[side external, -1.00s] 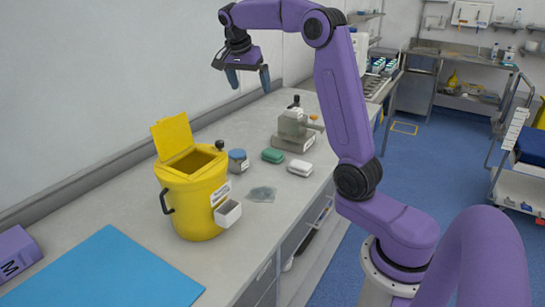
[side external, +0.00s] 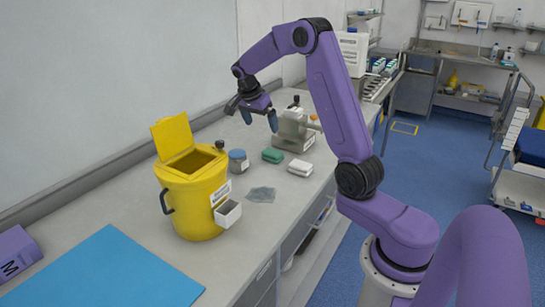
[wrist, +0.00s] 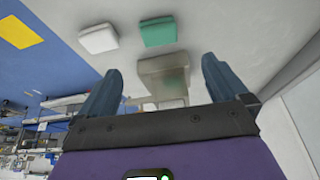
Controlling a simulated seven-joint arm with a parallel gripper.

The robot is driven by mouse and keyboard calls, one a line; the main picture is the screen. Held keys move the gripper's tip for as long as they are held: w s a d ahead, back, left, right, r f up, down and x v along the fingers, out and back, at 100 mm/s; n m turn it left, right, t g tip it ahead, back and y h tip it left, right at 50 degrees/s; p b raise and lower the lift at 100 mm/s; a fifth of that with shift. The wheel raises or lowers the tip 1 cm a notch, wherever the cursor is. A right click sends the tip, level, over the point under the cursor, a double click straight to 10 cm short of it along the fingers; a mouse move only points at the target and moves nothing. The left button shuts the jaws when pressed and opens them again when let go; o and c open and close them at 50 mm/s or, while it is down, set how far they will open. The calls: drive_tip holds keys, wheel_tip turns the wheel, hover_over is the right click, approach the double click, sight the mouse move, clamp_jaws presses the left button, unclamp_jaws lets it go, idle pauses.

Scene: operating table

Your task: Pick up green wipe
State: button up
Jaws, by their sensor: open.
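The green wipe (side external: 272,156) is a small folded green block lying on the grey counter. It also shows in the wrist view (wrist: 160,31) at the top middle, beyond the fingertips. My gripper (side external: 260,120) is open and empty, held above the counter and above the wipe. In the wrist view its two blue-grey fingers (wrist: 163,78) stand wide apart, with the green wipe apart from both of them.
A white folded block (side external: 300,168) lies right beside the wipe. A blue-lidded jar (side external: 238,162) and yellow bin (side external: 196,200) stand to its left, a grey dispenser (side external: 292,131) behind. A flat grey packet (side external: 261,194) and blue mat (side external: 105,272) lie nearer.

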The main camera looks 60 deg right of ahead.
sight(272, 152)
drive_tip(key=x, duration=1.5)
drive_tip(key=shift+s+d, duration=0.1)
drive_tip(key=shift+d, duration=0.05)
drive_tip(key=shift+r, duration=0.1)
drive_tip(key=c, duration=0.9)
